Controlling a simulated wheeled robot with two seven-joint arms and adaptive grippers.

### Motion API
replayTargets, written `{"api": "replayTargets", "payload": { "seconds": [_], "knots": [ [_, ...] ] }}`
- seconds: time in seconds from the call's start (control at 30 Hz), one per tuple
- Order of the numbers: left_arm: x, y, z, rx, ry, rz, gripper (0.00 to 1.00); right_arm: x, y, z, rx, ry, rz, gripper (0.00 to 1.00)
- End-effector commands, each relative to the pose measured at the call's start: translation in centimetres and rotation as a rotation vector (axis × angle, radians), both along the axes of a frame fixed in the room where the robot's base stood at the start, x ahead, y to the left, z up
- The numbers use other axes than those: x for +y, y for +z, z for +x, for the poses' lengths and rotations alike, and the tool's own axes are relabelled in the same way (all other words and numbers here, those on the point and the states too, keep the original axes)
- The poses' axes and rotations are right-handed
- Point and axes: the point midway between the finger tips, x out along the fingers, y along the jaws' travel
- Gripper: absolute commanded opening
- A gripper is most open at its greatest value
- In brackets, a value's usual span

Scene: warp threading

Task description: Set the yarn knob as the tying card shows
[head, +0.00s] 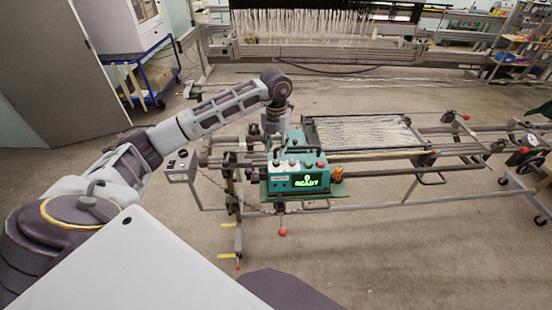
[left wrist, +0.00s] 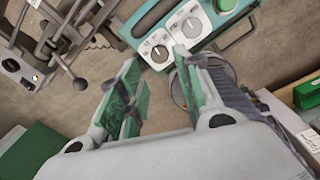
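The teal knotting machine (head: 312,166) sits on the frame rails, its green display (head: 307,181) reading READY. Which is the yarn knob I cannot read. My left gripper (head: 278,148) hangs over the machine's top left. Contact cannot be told. I cannot make out a tying card. My right gripper is not in view.
A grey control box (head: 181,166) stands left of the machine. A frame of pale yarn (head: 365,132) lies behind it on the rails. A red-tipped lever (head: 282,231) hangs below. A blue cart (head: 150,80) and loom stand farther back. The floor in front is clear.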

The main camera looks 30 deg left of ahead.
Motion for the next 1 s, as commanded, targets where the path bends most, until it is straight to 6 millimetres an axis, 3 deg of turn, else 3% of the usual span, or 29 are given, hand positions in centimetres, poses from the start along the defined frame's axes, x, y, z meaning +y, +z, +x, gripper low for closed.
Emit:
{"api": "replayTargets", "payload": {
  "seconds": [0.5, 1.0],
  "knots": [
    [0.0, -6.0, 0.0, 0.002, 0.001, 0.000, 0.34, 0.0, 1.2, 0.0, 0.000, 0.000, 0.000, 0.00],
    [0.0, -6.8, 0.0, 0.000, 0.000, 0.000, 0.32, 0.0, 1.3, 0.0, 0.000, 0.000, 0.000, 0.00]
  ]
}}
